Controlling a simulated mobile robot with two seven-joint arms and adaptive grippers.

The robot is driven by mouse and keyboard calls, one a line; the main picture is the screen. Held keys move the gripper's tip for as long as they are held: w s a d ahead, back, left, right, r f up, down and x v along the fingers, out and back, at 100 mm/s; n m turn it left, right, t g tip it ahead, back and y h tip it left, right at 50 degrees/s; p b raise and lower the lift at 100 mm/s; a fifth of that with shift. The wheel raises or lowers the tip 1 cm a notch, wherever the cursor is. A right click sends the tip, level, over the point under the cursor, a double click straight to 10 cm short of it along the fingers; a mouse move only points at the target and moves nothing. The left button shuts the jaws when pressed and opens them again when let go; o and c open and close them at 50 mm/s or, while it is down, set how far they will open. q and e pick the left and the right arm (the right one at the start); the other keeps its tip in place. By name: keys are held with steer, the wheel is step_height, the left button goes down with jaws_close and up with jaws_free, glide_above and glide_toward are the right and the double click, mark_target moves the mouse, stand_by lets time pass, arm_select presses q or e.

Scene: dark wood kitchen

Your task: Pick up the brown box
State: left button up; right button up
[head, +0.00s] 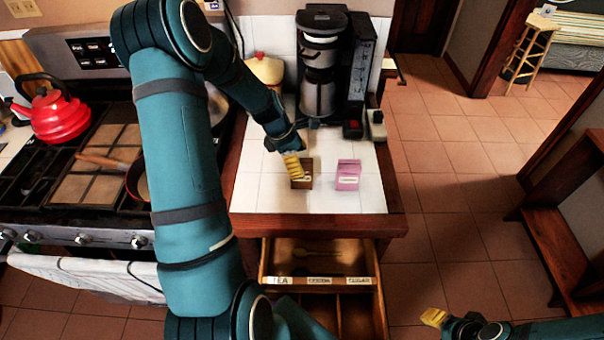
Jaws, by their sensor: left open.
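The brown box (301,183) sits on the white tiled counter (256,190), left of a pink box (348,175). My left gripper (293,167), with yellow fingers, reaches down from above to the brown box. Its fingers are open and overlap the box's upper part in the head view. I cannot tell whether they touch it. The fingers hide part of the box. My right gripper (433,317) is at the bottom right, over the floor and away from the counter. Only a small part of its fingers shows.
A black coffee maker (321,65) stands at the counter's back. Below the counter, a drawer (318,282) is open, with labelled compartments. A stove with a red kettle (60,117) and a pan is on the left. The counter's front right is clear.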

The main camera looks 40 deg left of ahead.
arm_select(q)
steer(key=shift+x, duration=1.15)
steer(key=c, duration=1.3)
steer(key=shift+c, duration=0.2)
